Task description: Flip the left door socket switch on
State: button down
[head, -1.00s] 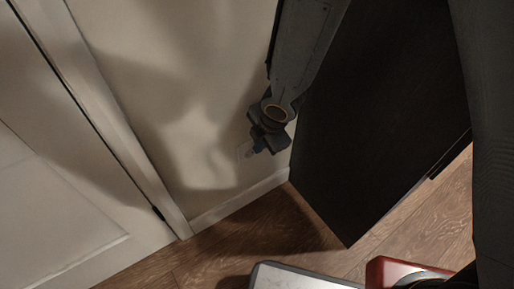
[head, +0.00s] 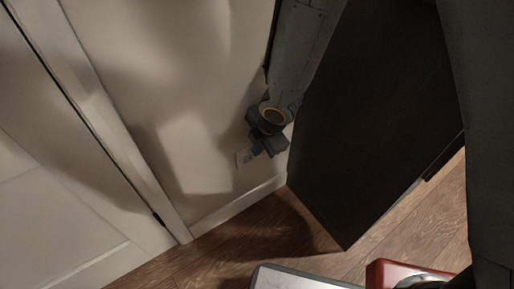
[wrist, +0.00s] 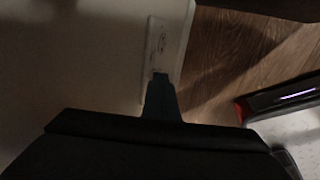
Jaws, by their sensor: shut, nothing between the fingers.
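The door socket is a small pale plate (head: 243,157) low on the wall, right of the door; my gripper partly covers it. In the wrist view the plate (wrist: 157,42) stands just beyond my fingertips, with a dark marking on it that is too dim to make out. My gripper (head: 257,150) is shut and empty, its tips at or very near the plate's right part in the head view. In the wrist view my gripper (wrist: 161,78) points at the plate's near end. I cannot tell whether it touches. The switch's position cannot be made out.
A white panelled door (head: 60,215) and its frame stand at left. A large dark cabinet (head: 365,130) stands close right of my gripper. Wood floor (head: 240,235) lies below. A red object (head: 395,272) and a pale, dark-edged one (head: 300,280) are at the bottom.

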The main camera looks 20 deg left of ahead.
jog(key=shift+d, duration=0.1)
jog(key=s+d+r+p, duration=0.3)
jog(key=s+d+r, duration=0.3)
jog(key=d+r, duration=0.1)
jog(key=shift+r, duration=0.5)
dwell(0.7)
